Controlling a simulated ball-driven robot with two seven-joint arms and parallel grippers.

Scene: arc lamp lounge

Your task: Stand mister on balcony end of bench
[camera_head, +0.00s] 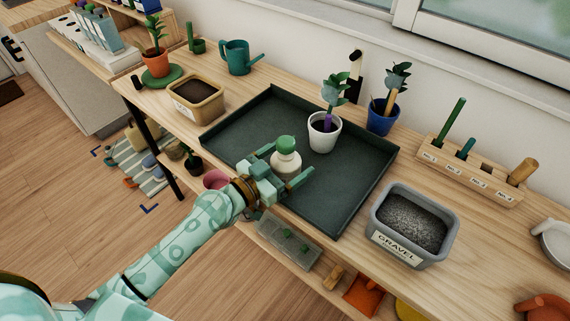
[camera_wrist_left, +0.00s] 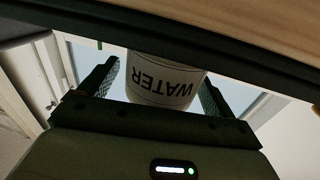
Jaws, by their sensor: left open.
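The mister (camera_head: 285,158) is a small white bottle with a green top, standing on the dark tray near its front edge. In the left wrist view the mister (camera_wrist_left: 165,82) shows a WATER label, upside down, between the two fingers. My left gripper (camera_head: 286,169) is open, with one finger on each side of the bottle. I cannot tell whether the fingers touch it. The wooden bench (camera_head: 345,255) runs from upper left to lower right. My right gripper is not in view.
The dark tray (camera_head: 245,120) also holds a white potted plant (camera_head: 323,138). A gravel tub (camera_head: 410,222), a tool block (camera_head: 470,172) and a blue pot (camera_head: 382,118) stand to the right. A tan tub (camera_head: 196,100) and a teal watering can (camera_head: 238,58) stand to the left.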

